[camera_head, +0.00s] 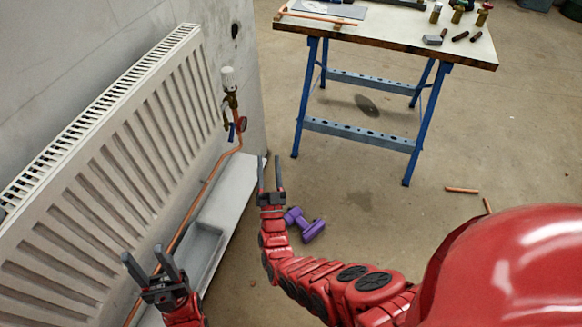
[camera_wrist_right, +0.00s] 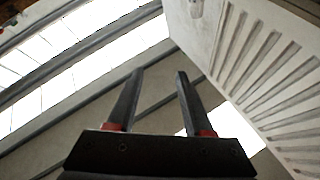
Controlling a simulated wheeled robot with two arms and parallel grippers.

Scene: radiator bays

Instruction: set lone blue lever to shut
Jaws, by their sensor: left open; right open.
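A small blue lever (camera_head: 231,132) hangs on the copper pipework at the right end of the radiator, below a valve with a white head (camera_head: 228,78). A red round handle (camera_head: 242,124) sits just beside it. My right gripper (camera_head: 270,174) is open and empty, lower and to the right of the lever, apart from it. In the right wrist view its two fingers (camera_wrist_right: 155,95) show with nothing between them. My left gripper (camera_head: 152,262) is open and empty at the lower left, in front of the radiator.
The white radiator (camera_head: 120,150) runs along the left wall; it also shows in the right wrist view (camera_wrist_right: 265,60). A copper pipe (camera_head: 205,185) runs down beside a grey trough (camera_head: 222,200). A purple object (camera_head: 312,230) lies on the floor. A blue-legged workbench (camera_head: 400,42) holds several fittings.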

